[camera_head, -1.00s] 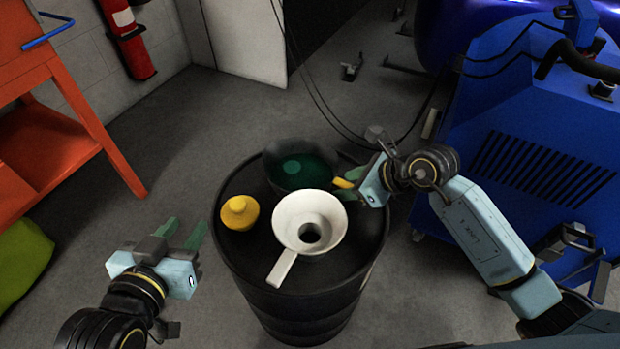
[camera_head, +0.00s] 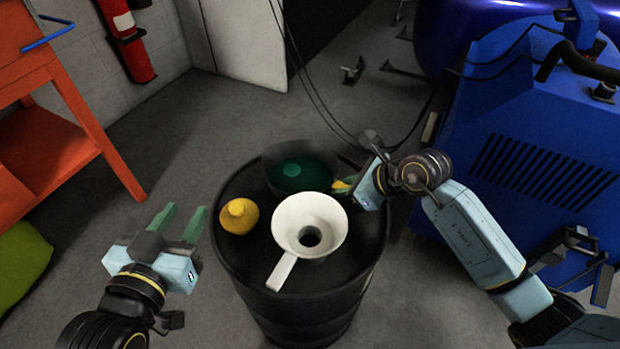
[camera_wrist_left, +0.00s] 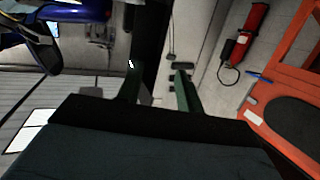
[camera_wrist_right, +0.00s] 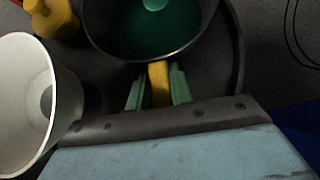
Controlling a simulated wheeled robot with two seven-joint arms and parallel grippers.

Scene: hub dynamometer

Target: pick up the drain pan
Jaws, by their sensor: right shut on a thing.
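The drain pan (camera_head: 299,174), a dark round pan with green inside, sits at the far side of the black drum's top. Its short yellow handle (camera_wrist_right: 158,84) points toward my right gripper. My right gripper (camera_head: 345,187) is shut on that handle, with one green finger on each side of it in the right wrist view. Whether the pan touches the drum top cannot be told. My left gripper (camera_head: 189,213) is open and empty, left of the drum and apart from everything.
On the drum (camera_head: 240,268) a white funnel (camera_head: 289,208) stands in front of the pan, and a yellow bulb-shaped object (camera_head: 239,217) stands left of it. A blue machine (camera_head: 530,165) fills the right side. An orange cart (camera_head: 60,150) stands at left. Floor between cart and drum is clear.

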